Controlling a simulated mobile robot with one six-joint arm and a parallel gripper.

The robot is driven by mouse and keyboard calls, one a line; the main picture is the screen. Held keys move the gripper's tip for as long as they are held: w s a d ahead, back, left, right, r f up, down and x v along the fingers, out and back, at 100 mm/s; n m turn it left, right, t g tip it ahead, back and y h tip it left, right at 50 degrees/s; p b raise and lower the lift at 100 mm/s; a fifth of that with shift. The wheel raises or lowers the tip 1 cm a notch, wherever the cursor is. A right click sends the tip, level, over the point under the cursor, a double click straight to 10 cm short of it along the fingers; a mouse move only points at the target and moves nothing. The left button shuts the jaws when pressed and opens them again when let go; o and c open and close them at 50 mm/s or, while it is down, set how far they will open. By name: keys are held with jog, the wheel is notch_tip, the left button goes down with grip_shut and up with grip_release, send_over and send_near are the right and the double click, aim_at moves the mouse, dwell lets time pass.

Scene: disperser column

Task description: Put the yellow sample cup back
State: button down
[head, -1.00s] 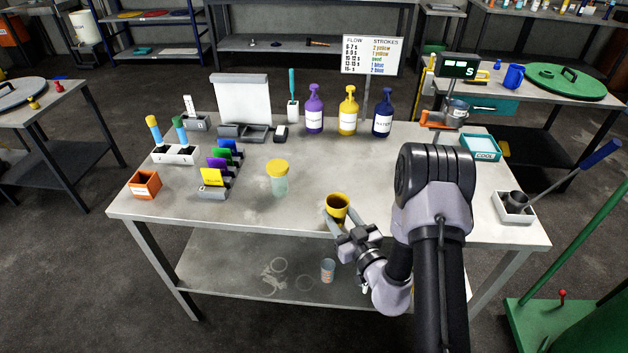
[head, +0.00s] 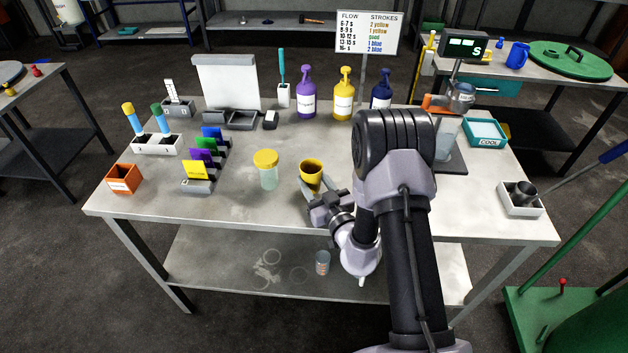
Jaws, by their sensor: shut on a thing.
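The yellow sample cup (head: 312,170) is upright with its open top showing a dark inside. My gripper (head: 315,187) is shut on it from the front, with the fingers on either side of its lower part. The cup is over the front middle of the grey table (head: 235,208). I cannot tell whether its base touches the table or hangs just above it. A clear jar with a yellow lid (head: 267,170) stands just left of the cup, apart from it.
A card rack (head: 198,178), an orange box (head: 123,179) and a white two-slot holder (head: 157,145) stand at left. Pump bottles (head: 343,97) stand at the back. A teal-rimmed tray (head: 485,133) and a white tray (head: 520,199) are at right. The table behind the cup looks clear.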

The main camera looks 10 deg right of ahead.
jog(key=shift+s+d+f, duration=0.1)
jog(key=shift+s+f, duration=0.05)
jog(key=c, duration=0.8)
grip_release()
jog(key=shift+o, duration=0.2)
